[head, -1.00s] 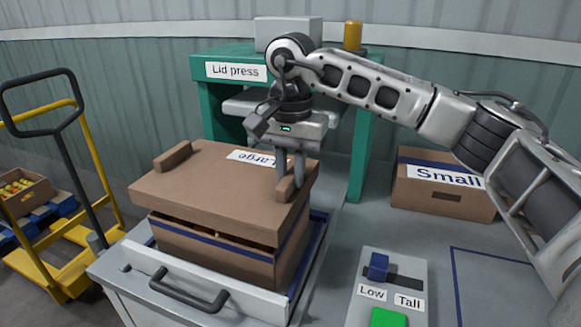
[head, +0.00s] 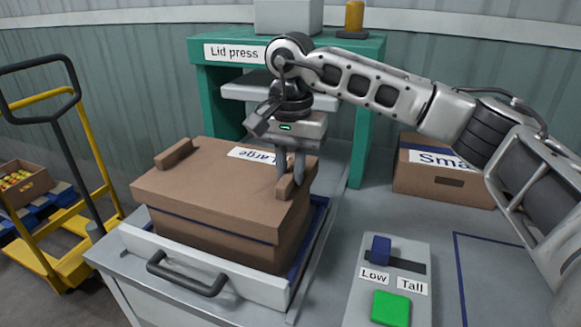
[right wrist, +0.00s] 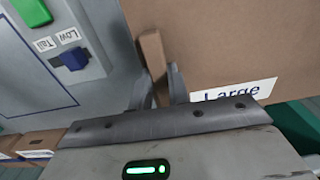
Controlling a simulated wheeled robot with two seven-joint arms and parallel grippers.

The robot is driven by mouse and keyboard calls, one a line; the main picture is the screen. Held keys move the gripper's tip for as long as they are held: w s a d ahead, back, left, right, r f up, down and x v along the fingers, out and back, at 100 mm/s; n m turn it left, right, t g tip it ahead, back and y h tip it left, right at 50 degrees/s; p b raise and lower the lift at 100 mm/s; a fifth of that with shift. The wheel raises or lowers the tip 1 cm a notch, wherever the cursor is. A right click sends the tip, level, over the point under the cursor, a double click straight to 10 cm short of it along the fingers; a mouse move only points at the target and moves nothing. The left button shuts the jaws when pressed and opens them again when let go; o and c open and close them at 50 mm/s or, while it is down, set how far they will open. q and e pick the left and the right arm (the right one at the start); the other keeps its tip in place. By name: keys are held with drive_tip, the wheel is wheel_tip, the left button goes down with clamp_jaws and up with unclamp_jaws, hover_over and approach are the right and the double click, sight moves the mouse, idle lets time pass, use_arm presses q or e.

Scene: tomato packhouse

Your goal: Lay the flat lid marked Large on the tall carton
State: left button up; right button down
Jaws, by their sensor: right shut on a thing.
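The brown flat lid (head: 225,188), with a white "Large" label, lies level over the tall carton (head: 215,238), which has a blue stripe. No gap shows between them along the front; the far side is hidden. My right gripper (head: 291,172) points down and is shut on the lid's right grip block (head: 285,190). In the right wrist view the fingers (right wrist: 160,78) are at the block (right wrist: 152,50), beside the lid's label (right wrist: 232,91). My left gripper is not in view.
The carton stands in a tray drawer with a dark handle (head: 185,280). Behind is the green lid press (head: 362,110). A carton marked Small (head: 440,180) stands at right. A Low/Tall switch panel (head: 405,262) with a green button (head: 390,308) is in front. A yellow trolley (head: 95,150) stands left.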

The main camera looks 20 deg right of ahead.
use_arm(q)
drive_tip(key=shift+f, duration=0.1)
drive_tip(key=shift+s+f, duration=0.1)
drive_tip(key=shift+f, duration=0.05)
use_arm(e)
drive_tip(key=c, duration=1.3)
unclamp_jaws()
drive_tip(key=shift+o, duration=0.2)
use_arm(q)
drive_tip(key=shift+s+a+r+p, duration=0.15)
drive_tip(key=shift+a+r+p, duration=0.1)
drive_tip(key=shift+p, duration=0.55)
use_arm(e)
wheel_tip(320, 180, up, 16)
drive_tip(key=shift+s, duration=0.1)
